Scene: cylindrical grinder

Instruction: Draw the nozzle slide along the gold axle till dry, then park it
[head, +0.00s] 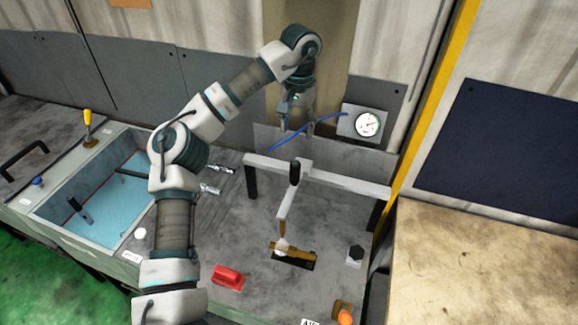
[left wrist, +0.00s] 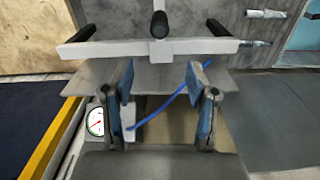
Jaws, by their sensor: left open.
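The nozzle slide (head: 287,197) is a pale arm with a black upright knob (head: 295,172), standing across a white rail (head: 345,182) on black posts. Its lower end reaches down to the gold axle (head: 300,250), which lies over a dark block. The left wrist view shows the rail (left wrist: 100,49) and knob (left wrist: 159,23) beyond my fingers; the axle is not seen there. My left gripper (head: 296,128) is open and empty, fingers down, behind and above the rail, apart from the knob. Its two blue-padded fingers (left wrist: 167,100) show spread in the wrist view. My right gripper is not in view.
A gauge (head: 367,124) and a blue hose (head: 290,143) are close behind the rail. A blue-lined basin (head: 100,222) is at left. A red-handled item (head: 228,277), a black knob (head: 355,253) and an orange button (head: 345,317) stand around the axle.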

